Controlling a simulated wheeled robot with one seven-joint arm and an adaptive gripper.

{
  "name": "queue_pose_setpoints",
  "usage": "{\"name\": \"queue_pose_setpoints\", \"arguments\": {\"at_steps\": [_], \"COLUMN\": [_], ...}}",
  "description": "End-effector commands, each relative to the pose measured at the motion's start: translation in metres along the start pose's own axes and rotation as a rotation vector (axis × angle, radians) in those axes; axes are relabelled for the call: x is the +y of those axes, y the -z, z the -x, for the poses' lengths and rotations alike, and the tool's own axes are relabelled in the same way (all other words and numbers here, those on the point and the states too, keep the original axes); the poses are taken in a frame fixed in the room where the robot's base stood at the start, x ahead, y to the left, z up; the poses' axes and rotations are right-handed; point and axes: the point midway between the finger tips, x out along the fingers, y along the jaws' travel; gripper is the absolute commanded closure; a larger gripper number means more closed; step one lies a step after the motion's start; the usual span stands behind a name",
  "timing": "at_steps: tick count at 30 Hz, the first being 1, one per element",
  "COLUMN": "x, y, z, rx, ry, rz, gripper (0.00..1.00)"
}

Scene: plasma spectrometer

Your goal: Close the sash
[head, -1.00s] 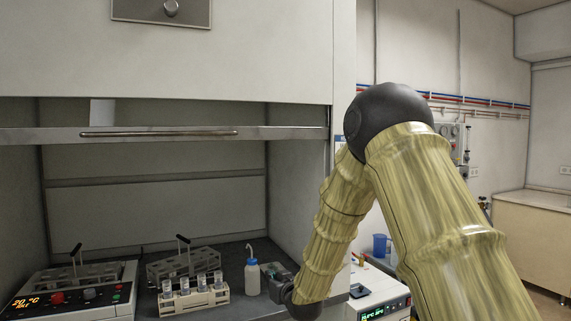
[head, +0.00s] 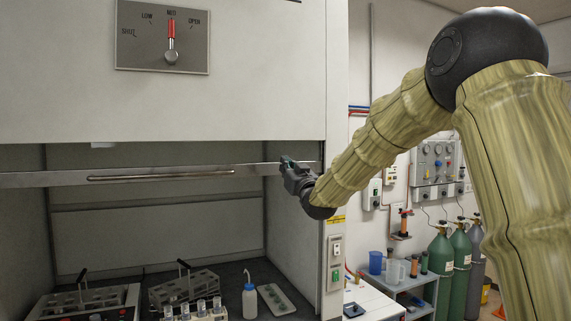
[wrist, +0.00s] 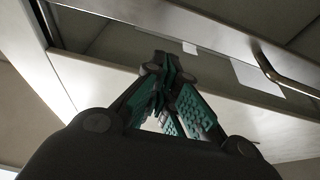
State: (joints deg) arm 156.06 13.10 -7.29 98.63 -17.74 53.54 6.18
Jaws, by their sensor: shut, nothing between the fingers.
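The sash shows in the head view as a metal bar (head: 55,180) across the hood opening, partway up, with open space below it. A long handle (head: 160,175) runs along its front. My gripper (head: 287,163) is at the right end of the bar, overlapping it in the picture; I cannot tell whether they touch. In the wrist view the teal-padded fingers (wrist: 172,88) are shut and empty, with the sash bar (wrist: 215,38) and its handle (wrist: 290,75) beyond them. A dial (head: 162,40) above has its red needle pointing straight up, between LOW and OPEN.
Inside the hood, a tube rack (head: 195,312), a wash bottle (head: 249,301) and a white tray (head: 276,299) stand on the dark worktop, below the sash. The hood's right post (head: 334,240) carries switches. Gas cylinders (head: 440,265) stand at the right.

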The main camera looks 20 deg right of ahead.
Motion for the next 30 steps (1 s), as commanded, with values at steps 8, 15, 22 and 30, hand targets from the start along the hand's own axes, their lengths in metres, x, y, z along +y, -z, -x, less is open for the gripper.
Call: {"name": "queue_pose_setpoints", "arguments": {"at_steps": [8, 15, 22, 30], "x": [-0.001, -0.002, -0.002, -0.002], "y": [0.002, 0.001, -0.001, -0.001], "z": [-0.044, -0.07, -0.077, -0.077], "rx": [-0.002, -0.001, -0.001, -0.001], "ry": [0.001, 0.002, 0.002, 0.002], "rz": [0.0, -0.001, -0.001, -0.001], "gripper": [1.0, 1.0, 1.0, 1.0]}}
